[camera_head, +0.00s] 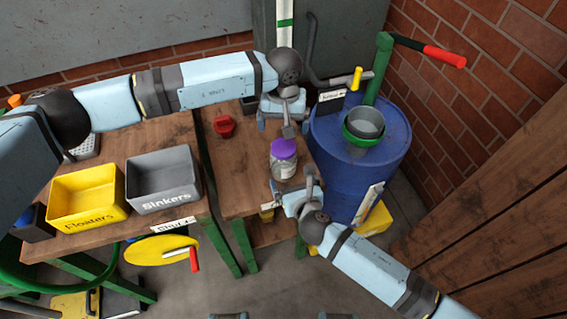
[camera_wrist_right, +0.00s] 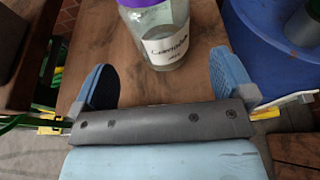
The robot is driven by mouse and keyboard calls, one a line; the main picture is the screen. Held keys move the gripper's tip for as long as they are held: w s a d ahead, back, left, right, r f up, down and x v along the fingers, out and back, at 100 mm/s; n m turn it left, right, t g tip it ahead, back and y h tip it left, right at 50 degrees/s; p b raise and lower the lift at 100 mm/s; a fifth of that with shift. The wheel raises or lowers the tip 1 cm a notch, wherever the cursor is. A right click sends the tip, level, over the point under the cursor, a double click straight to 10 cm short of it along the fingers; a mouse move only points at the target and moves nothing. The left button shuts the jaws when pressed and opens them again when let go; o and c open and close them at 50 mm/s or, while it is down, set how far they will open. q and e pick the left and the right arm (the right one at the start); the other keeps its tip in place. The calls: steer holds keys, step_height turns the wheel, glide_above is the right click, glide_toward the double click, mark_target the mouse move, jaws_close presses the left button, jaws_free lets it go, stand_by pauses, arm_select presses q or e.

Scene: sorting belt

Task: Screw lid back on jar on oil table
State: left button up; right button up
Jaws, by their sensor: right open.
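A clear glass jar (camera_head: 283,168) with a white label stands upright on the wooden table. A purple lid (camera_head: 284,148) sits on its top; how tightly it is seated I cannot tell. In the right wrist view the jar (camera_wrist_right: 165,40) is just ahead of and between the fingers, with the lid's edge (camera_wrist_right: 142,2) at the top. My right gripper (camera_head: 296,184) is open and empty at the jar's near side; its two blue fingers (camera_wrist_right: 163,82) are spread. My left gripper (camera_head: 285,128) is just behind and above the lid; its finger opening is unclear.
A red object (camera_head: 224,126) lies on the table left of the jar. A blue barrel (camera_head: 340,165) with a green funnel (camera_head: 364,139) stands close on the right. Yellow (camera_head: 82,203) and grey (camera_head: 162,186) bins are at left.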

mark_target(288, 170)
steer(key=x, duration=0.7)
steer(key=shift+w+f, duration=0.1)
steer(key=shift+w, duration=0.3)
